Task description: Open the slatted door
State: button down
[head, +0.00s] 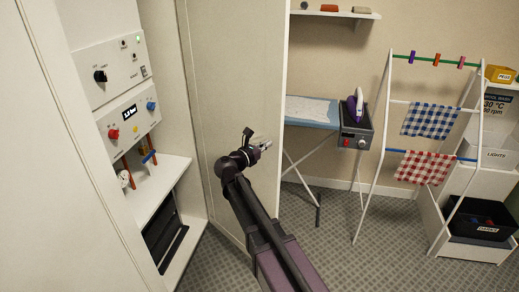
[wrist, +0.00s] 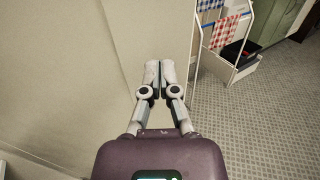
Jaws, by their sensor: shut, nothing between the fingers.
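A tall pale door panel (head: 235,85) stands swung out from a cabinet on the left, and the cabinet's inside is exposed. No slats can be made out on the face I see. The same pale panel fills the left of the wrist view (wrist: 60,70). My gripper (head: 265,144) is in front of this face, near the panel's free edge. In the wrist view my gripper (wrist: 159,75) has its two fingers together with nothing between them. I cannot tell whether it touches the panel. No handle is in view.
The cabinet holds control boxes (head: 108,70) with knobs above a white shelf (head: 150,190). An ironing board (head: 312,110) with a purple iron (head: 355,104) stands behind the door. A drying rack (head: 386,100) with checked cloths is at right. Patterned carpet (head: 340,250) is clear in front.

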jog(key=shift+w+d, duration=0.45)
jog(key=shift+d, duration=0.05)
jog(key=shift+w, duration=0.1)
